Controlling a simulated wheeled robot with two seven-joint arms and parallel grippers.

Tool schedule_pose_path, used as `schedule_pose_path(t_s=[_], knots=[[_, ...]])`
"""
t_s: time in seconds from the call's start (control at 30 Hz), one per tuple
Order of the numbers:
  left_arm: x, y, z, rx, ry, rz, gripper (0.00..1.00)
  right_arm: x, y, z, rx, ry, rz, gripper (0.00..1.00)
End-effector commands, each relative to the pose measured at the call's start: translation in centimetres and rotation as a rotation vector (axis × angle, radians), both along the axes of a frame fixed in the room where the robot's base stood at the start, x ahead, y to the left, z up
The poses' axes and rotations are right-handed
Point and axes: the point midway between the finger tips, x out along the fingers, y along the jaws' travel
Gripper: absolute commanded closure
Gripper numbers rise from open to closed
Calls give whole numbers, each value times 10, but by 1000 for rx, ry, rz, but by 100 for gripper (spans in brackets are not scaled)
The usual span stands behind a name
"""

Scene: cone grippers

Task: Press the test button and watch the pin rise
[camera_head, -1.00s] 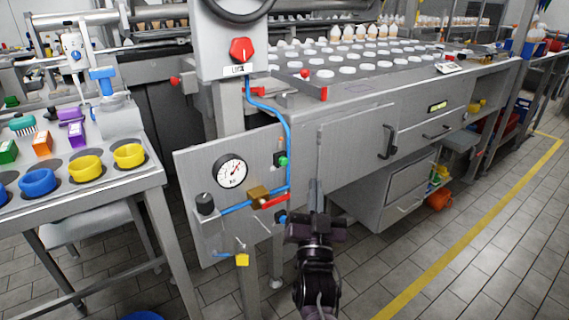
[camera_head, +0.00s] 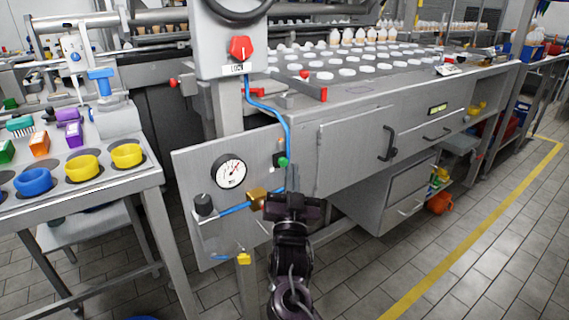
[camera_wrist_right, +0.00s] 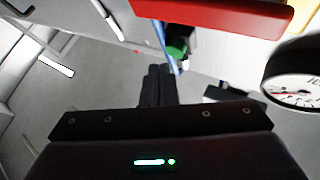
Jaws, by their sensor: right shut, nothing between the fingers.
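The green button (camera_head: 283,161) is on the grey panel (camera_head: 195,165), right of a round gauge; I take it for the test button. My right gripper (camera_head: 291,170) is shut and empty, its fingers pointing at the panel just beside and below the button. In the right wrist view the closed fingertips (camera_wrist_right: 158,68) appear just short of the green button (camera_wrist_right: 177,48); I cannot tell whether they touch. I cannot make out a pin. My left gripper is not in view.
The panel also carries the gauge (camera_head: 229,171), a black knob (camera_head: 204,205), a brass valve (camera_head: 257,198) and a blue hose (camera_head: 289,125). A red bar (camera_wrist_right: 210,12) shows close in the wrist view.

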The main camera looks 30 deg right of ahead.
Motion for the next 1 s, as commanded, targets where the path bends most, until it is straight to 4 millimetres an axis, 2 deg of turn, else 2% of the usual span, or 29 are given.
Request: schedule_pose_path(t_s=[1.0], knots=[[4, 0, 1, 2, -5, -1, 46, 0, 0, 0, 0, 0, 0, 100]])
